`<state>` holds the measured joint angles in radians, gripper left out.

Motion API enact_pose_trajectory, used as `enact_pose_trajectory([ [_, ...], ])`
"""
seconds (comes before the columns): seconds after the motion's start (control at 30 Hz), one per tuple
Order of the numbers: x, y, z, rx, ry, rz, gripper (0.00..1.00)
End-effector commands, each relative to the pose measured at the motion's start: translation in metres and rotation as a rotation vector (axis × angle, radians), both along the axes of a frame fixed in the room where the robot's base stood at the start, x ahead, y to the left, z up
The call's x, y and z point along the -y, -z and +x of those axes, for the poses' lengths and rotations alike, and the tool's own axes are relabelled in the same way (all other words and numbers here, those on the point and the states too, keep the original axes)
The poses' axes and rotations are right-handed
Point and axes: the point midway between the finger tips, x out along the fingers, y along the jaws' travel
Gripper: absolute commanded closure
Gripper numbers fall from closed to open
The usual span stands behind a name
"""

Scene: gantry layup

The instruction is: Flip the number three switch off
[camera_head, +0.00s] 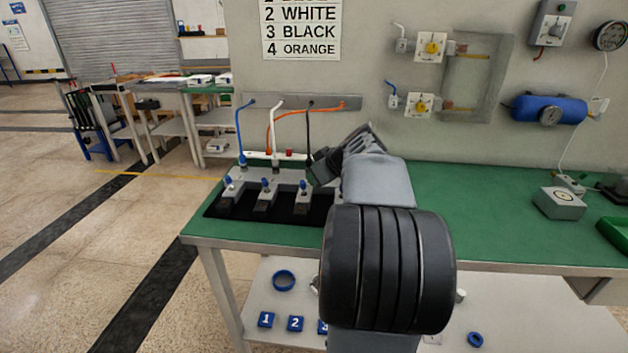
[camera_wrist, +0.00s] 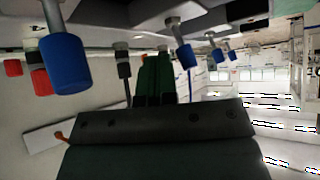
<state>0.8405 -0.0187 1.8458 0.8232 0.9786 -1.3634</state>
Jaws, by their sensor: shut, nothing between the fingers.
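A row of blue-tipped toggle switches stands in a black recess at the left of the green bench (camera_head: 480,215). The third from the left (camera_head: 303,187) is upright-looking, just left of and below my gripper (camera_head: 320,168); its exact tilt is unclear. The first (camera_head: 228,182) and second (camera_head: 265,185) stand to its left. Any switch further right is hidden by my arm in the head view. In the wrist view, my gripper's fingers (camera_wrist: 155,80) are together and empty, between a large near blue cap (camera_wrist: 65,62) and a smaller blue cap (camera_wrist: 185,55). Contact with a switch is not visible.
A wall sign (camera_head: 300,30) lists 2 white, 3 black, 4 orange. Blue (camera_head: 239,130), white (camera_head: 275,130), black (camera_head: 308,125) and orange (camera_head: 290,110) cables hang behind the switches. A grey box (camera_head: 559,203) sits at the right; the bench middle is clear.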

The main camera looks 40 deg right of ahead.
Motion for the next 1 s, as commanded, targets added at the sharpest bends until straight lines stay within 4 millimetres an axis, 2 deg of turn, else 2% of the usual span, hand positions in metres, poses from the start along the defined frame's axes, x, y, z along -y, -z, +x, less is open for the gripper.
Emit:
enact_pose_trajectory([
  [0.23, 0.006, 0.007, 0.006, -0.001, -0.001, 0.001, 1.0],
  [0.67, 0.009, 0.006, 0.008, 0.0, -0.001, 0.001, 1.0],
  [0.77, 0.015, 0.005, 0.008, -0.001, -0.001, 0.001, 1.0],
  [0.97, 0.041, -0.004, 0.007, -0.001, -0.011, 0.001, 1.0],
  [1.0, 0.042, -0.01, 0.001, 0.001, -0.012, -0.002, 1.0],
])
